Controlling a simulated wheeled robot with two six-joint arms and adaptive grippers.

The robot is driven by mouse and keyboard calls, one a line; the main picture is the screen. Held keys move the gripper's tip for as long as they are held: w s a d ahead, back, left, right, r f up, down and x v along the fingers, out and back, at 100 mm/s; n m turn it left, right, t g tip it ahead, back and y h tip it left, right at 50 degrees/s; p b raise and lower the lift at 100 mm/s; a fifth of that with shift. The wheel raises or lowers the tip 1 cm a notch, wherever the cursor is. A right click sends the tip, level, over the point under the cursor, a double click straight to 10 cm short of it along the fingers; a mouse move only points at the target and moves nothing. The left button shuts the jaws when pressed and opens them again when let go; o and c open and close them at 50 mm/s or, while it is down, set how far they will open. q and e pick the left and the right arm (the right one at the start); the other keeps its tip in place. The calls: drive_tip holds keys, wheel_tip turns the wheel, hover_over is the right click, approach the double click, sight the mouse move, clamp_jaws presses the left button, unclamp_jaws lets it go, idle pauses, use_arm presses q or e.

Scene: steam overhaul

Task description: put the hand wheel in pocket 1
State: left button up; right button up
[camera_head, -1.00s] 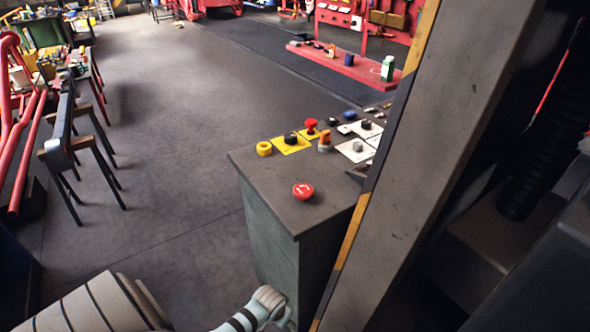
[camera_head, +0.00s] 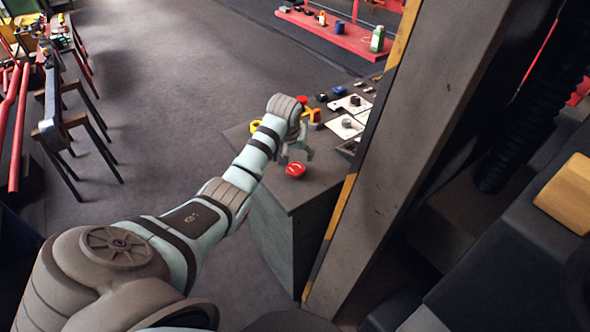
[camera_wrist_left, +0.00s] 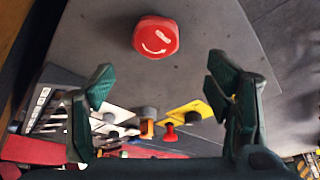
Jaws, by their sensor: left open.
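My left gripper (camera_head: 297,155) is open and empty above the dark bench, just behind a red round knob with a white curved arrow (camera_head: 295,171). In the left wrist view the knob (camera_wrist_left: 156,37) lies beyond the open fingers (camera_wrist_left: 160,88), apart from them. A small red wheel-like piece (camera_head: 302,99) stands farther back, partly hidden by my wrist; it also shows in the left wrist view (camera_wrist_left: 170,133). I cannot tell for certain which red piece is the hand wheel. No pocket marked 1 can be made out. My right gripper is out of view.
The bench (camera_head: 310,191) also holds a yellow ring (camera_head: 254,126), an orange piece (camera_head: 315,116) and white plates with knobs (camera_head: 350,104). A grey post (camera_head: 400,150) rises close on the right. A slotted rack (camera_wrist_left: 50,100) shows at left in the wrist view.

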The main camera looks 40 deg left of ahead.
sight(295, 169)
use_arm(q)
drive_tip(key=x, duration=0.4)
drive_tip(key=d+b+x, duration=0.1)
drive_tip(key=x, duration=0.1)
drive_tip(key=shift+s+a+f, duration=0.1)
drive_tip(key=shift+s+f, duration=0.1)
drive_tip(key=shift+f, duration=0.4)
drive_tip(key=shift+r, duration=0.15)
drive_tip(key=c, duration=1.7)
